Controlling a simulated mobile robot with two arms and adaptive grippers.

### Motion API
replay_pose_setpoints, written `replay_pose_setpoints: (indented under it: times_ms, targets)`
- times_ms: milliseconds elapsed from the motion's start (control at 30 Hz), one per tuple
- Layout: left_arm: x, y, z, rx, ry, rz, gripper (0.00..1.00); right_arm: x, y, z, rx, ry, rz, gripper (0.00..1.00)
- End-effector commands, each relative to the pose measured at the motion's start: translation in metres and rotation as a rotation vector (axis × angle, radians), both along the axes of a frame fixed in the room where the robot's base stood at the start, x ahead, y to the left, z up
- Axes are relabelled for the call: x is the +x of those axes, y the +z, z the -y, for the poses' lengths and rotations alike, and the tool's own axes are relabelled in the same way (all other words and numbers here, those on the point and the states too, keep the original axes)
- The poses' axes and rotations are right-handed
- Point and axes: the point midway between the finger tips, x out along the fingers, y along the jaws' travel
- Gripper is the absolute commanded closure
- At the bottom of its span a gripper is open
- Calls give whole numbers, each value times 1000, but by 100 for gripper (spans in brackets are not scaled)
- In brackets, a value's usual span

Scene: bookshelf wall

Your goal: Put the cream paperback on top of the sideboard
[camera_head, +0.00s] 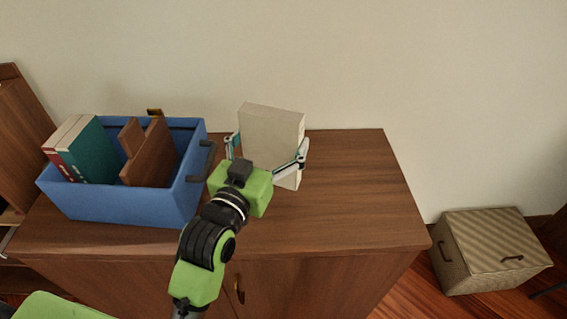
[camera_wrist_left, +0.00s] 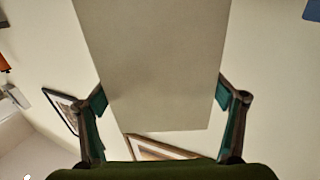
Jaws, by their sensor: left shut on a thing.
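The cream paperback (camera_head: 271,133) is upright over the wooden sideboard (camera_head: 345,190), right of the blue bin. My left gripper (camera_head: 267,155) is shut on it, with one finger at each side edge. In the left wrist view the paperback (camera_wrist_left: 155,65) fills the middle between the two fingers of the left gripper (camera_wrist_left: 163,118). The book's lower edge is close to the sideboard top; I cannot tell whether it touches. My right gripper is not in view.
A blue bin (camera_head: 125,204) with books (camera_head: 88,150) and a brown wooden object (camera_head: 152,155) stands on the sideboard's left part. The sideboard's right part is clear. A lidded woven box (camera_head: 490,248) stands on the floor at right. The wall is close behind.

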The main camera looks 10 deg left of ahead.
Motion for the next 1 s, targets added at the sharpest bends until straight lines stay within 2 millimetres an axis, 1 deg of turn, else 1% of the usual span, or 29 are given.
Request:
replay_pose_setpoints:
  times_ms: [33,100,200,333,433,500,600,700,1000]
  targets:
    - [7,-9,3,-1,0,3,57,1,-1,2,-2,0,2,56]
    - [16,-21,7,-1,0,4,57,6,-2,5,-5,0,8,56]
    - [27,-33,11,0,0,7,57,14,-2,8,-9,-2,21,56]
    - [34,-43,15,0,1,8,57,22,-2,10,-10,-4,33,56]
    - [38,-47,16,0,1,9,57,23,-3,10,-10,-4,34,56]
    - [43,-54,18,0,1,7,57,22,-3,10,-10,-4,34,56]
    - [41,-70,18,1,1,4,57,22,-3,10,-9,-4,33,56]
    - [41,-79,18,0,1,7,57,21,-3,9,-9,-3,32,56]
    - [41,-82,17,0,1,10,57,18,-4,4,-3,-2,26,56]
